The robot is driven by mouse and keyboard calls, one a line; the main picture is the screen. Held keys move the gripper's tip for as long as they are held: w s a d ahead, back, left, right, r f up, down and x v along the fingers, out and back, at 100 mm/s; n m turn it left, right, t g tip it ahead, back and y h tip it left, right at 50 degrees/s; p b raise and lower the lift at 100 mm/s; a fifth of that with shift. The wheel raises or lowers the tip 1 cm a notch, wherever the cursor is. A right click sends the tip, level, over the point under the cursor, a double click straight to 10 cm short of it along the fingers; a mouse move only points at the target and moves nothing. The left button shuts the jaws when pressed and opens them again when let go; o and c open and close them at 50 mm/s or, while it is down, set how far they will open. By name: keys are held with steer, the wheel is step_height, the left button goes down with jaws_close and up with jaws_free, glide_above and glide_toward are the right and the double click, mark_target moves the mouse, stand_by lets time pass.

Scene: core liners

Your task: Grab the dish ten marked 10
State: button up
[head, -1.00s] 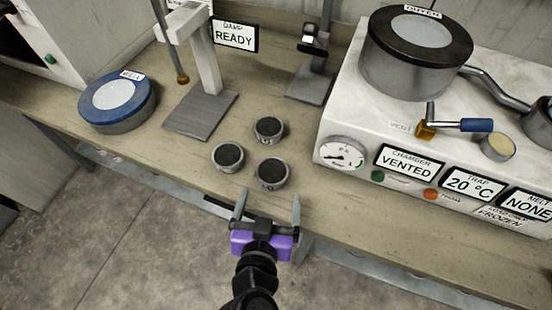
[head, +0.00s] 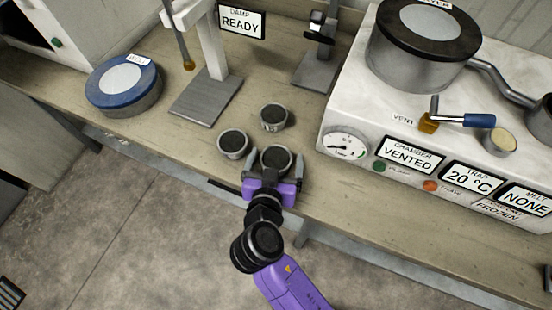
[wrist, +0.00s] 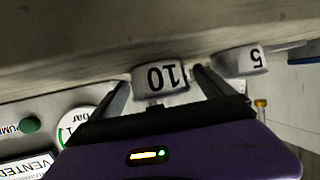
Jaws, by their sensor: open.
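The dish marked 10 (wrist: 160,78) is a small grey round dish with a dark top; its label appears upside down in the wrist view. In the head view I take it to be the nearest dish (head: 277,157) of three on the bench. My gripper (head: 275,167) is open at the bench's front edge, with one finger to each side of this dish. The wrist view also shows the dish between the fingers, with no clear contact. A dish marked 5 (wrist: 240,61) sits to one side, apparently the left dish (head: 233,143) in the head view.
A third dish (head: 274,117) stands just behind. A grey stand (head: 207,97) and a blue-lidded round container (head: 124,86) are at left. The white chamber unit (head: 345,118) with gauge and displays stands close on the right. Bare bench (head: 180,145) lies front left.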

steer(key=c, duration=1.6)
